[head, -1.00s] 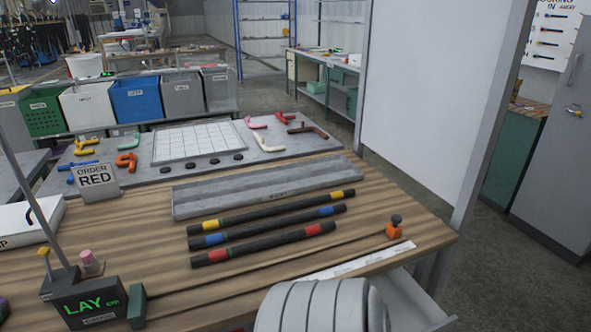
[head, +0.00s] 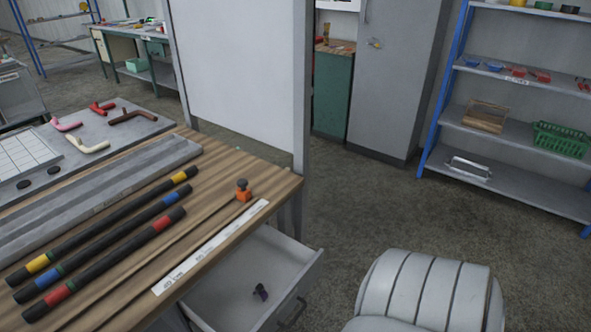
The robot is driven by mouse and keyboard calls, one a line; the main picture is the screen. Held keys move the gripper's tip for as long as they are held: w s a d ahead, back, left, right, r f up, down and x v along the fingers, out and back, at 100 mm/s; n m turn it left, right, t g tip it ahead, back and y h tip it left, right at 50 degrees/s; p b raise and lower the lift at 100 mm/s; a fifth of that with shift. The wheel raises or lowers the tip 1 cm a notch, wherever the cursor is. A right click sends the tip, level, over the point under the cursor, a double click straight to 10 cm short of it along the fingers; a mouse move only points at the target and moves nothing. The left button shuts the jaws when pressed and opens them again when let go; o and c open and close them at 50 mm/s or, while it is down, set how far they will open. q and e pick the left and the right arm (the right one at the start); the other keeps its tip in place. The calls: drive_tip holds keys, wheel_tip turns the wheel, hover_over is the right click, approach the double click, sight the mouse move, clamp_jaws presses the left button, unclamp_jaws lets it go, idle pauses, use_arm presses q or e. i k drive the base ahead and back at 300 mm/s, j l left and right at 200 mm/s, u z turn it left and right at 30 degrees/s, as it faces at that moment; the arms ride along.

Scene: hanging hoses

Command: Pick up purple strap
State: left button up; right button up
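A small dark purple piece (head: 260,292) lies in the open drawer (head: 225,290) under the front right of the wooden table. It is too small for me to tell whether it is the purple strap. No other purple thing shows in the head view now. Neither of my grippers is in view.
The wooden table (head: 240,172) holds black hoses (head: 90,242) with coloured bands, a grey tray (head: 110,185) and an orange block (head: 243,194). A shelf unit (head: 515,135) with a green basket (head: 562,139) stands at the right.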

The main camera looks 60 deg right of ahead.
sight(260, 289)
drive_tip(key=z, duration=1.45)
